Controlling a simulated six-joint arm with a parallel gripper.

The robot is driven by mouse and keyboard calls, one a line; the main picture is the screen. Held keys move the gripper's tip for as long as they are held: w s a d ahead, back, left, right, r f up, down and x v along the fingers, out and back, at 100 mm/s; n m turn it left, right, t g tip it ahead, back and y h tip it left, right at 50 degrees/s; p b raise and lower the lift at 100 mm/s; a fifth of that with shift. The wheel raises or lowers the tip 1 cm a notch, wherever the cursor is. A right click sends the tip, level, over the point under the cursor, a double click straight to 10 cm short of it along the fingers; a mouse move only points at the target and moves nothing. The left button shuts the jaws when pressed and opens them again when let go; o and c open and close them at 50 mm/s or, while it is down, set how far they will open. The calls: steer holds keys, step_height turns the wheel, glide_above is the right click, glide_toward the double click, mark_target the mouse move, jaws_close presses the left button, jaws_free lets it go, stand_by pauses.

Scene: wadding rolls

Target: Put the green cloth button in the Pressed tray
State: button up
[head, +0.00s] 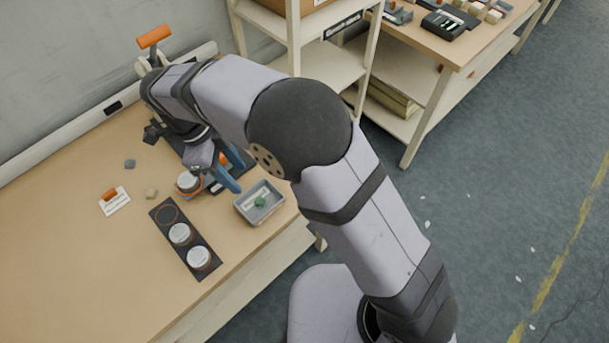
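A small green button (259,202) lies inside the grey tray (241,212) near the front right edge of the table. The tray has a white label whose wording is too small to read. My gripper (213,187) is just left of the tray, above the table, with its blue fingers apart. No object shows between them, though my arm hides part of this area. A round white-topped tin (188,181) with an orange ring is close to the left finger; I cannot tell if they touch.
A dark rack (188,244) holds two white-topped tins and one empty orange-ringed place. A white card (115,206) with an orange piece, a grey piece (130,163) and a beige piece (151,192) lie to the left. An orange handle (154,36) rises at the back. The front left table is clear.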

steer(key=w+d+n+y, duration=0.15)
steer(key=d+n, duration=0.75)
steer(key=d, duration=0.9)
steer(key=s+d+f+n+y, duration=0.1)
steer(key=s+d+n, duration=0.8)
steer(key=d, duration=0.4)
steer(key=shift+f, duration=0.4)
